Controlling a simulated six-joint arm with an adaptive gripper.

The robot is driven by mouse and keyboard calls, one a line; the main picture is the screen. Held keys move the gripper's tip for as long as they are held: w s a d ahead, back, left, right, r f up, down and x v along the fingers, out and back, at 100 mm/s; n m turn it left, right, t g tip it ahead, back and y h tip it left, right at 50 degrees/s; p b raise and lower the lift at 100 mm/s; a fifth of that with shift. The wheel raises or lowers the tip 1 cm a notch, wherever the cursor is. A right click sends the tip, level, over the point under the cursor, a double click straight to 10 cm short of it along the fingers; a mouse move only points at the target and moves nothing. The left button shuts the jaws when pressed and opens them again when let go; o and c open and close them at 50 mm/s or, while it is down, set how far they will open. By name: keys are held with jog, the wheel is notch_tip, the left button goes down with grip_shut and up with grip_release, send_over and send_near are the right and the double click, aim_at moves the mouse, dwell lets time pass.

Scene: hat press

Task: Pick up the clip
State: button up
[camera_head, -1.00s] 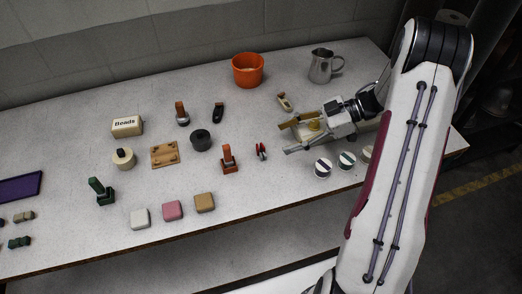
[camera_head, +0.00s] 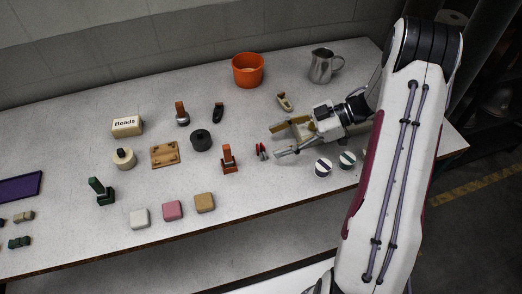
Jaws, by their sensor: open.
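A small red and dark piece, which looks like the clip (camera_head: 261,151), stands on the table right of the middle. My gripper (camera_head: 276,140) is just to its right, fingers spread and pointing left towards it. The lower fingertip is close to the clip, but I cannot tell the exact gap or height. Nothing shows held between the fingers.
An orange-red stamp-like tool (camera_head: 229,159) stands close left of the clip. Two round jars (camera_head: 323,167) sit below my gripper. An orange bucket (camera_head: 248,70) and metal jug (camera_head: 321,66) stand at the back. Table (camera_head: 280,185) in front of the clip is clear.

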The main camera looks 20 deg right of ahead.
aim_at(264, 148)
jog(key=shift+f+x, duration=0.15)
jog(key=shift+x, duration=1.1)
jog(key=shift+f+x, duration=0.15)
jog(key=shift+x, duration=1.1)
jog(key=shift+s+d, duration=0.1)
jog(key=shift+s, duration=0.05)
jog(key=c, duration=1.1)
